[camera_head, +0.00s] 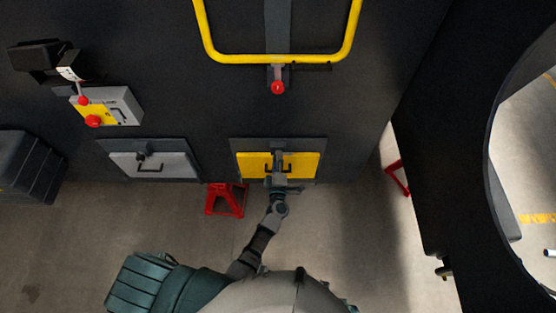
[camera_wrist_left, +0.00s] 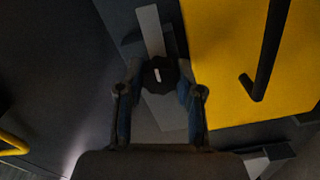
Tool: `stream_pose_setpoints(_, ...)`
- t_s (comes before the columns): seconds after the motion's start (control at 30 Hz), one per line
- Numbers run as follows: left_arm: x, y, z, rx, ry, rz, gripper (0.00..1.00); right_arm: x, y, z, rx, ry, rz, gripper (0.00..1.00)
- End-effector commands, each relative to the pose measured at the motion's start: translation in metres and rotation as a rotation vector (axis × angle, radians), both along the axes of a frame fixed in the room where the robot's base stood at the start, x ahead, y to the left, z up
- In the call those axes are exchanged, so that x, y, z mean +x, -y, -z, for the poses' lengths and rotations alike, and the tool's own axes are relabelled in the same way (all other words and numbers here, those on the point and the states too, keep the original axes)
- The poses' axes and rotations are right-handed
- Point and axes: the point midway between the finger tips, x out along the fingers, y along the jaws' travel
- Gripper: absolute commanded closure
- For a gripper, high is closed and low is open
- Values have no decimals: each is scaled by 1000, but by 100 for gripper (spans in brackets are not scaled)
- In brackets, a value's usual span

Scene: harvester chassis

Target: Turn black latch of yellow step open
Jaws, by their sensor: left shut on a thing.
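The yellow step (camera_head: 306,162) is a flat panel low on the dark chassis wall, with a black handle. In the left wrist view the yellow panel (camera_wrist_left: 220,60) fills the right, and its black handle (camera_wrist_left: 268,55) runs down it. The black latch (camera_wrist_left: 159,76) is a round faceted knob with a short white mark, nearly upright in that view, beside the panel's edge. My left gripper (camera_wrist_left: 158,82) is shut on the knob, one finger on each side. In the head view my left gripper (camera_head: 278,178) is in front of the panel and hides the latch. My right gripper is not in view.
A grey panel (camera_head: 180,165) with a black handle is to the left. A red stand (camera_head: 226,198) is on the floor left of my forearm. A yellow rail (camera_head: 280,58) and a red-knobbed lever (camera_head: 278,87) are above. A control box (camera_head: 122,104) is upper left.

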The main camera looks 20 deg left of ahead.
Motion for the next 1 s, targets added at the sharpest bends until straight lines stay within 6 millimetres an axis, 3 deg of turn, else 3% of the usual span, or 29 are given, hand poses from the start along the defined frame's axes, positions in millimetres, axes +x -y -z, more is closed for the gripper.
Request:
stream_pose_setpoints(0.73, 1, -2, 0, -80, 24, -2, 99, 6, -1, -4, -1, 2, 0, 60)
stream_pose_setpoints(0.77, 1, -2, 0, -80, 24, -2, 57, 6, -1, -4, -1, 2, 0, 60)
stream_pose_setpoints(0.8, 1, -2, 0, -80, 24, -2, 47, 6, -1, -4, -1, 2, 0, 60)
stream_pose_setpoints(0.83, 0, -2, 0, -80, 24, -2, 40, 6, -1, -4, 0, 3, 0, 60)
stream_pose_setpoints(1.0, 0, -1, 0, -79, 23, -1, 39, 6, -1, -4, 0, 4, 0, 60)
